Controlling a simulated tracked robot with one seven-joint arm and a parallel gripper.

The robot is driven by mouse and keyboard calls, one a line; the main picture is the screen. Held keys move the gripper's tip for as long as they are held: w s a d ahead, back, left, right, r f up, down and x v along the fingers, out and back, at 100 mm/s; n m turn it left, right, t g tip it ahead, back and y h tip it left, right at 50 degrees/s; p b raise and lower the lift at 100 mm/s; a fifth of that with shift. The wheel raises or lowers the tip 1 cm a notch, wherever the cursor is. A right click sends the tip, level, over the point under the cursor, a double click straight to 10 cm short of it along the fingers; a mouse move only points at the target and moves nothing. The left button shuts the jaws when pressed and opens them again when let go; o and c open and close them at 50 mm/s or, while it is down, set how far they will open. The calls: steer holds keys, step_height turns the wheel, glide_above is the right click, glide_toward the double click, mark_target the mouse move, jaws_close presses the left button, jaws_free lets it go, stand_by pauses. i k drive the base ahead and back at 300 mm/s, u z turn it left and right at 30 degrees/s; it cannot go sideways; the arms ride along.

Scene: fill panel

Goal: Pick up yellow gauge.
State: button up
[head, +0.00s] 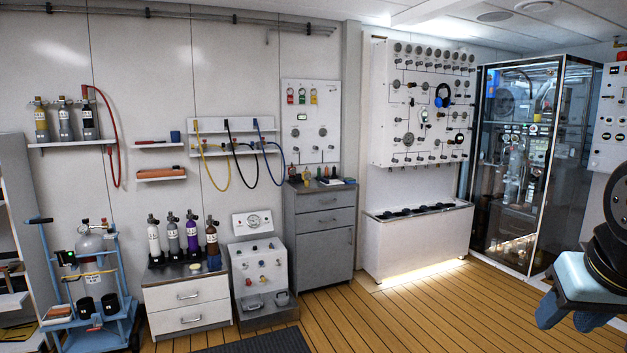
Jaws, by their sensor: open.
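No yellow gauge is clear at this distance. A small yellow-orange item (306,175) stands upright on top of the grey drawer cabinet (320,232), among other small coloured items; I cannot tell whether it is a gauge. A yellow hose (212,180) hangs from the wall rack at its left. My gripper (570,317) is at the lower right edge of the head view, open, with nothing seen between its blue fingers. It is far from the cabinet and the rack, and part of it is cut off by the frame.
A white fill panel (424,105) hangs above a white trough (420,240). A glass cabinet (530,165) stands at the right. A white drawer unit (188,305) with several bottles, a control console (262,278) and a blue cylinder trolley (90,285) line the left. The plank floor (420,315) is clear.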

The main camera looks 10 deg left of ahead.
mark_target(307, 174)
steer(key=k, duration=0.55)
steer(key=u, duration=0.3)
steer(key=i, duration=0.55)
steer(key=u, duration=0.65)
steer(key=i, duration=1.05)
steer(key=u, duration=0.45)
steer(key=i, duration=2.1)
steer(key=z, duration=0.6)
steer(key=i, duration=0.9)
steer(key=z, duration=1.1)
steer(key=i, duration=0.75)
steer(key=z, duration=0.6)
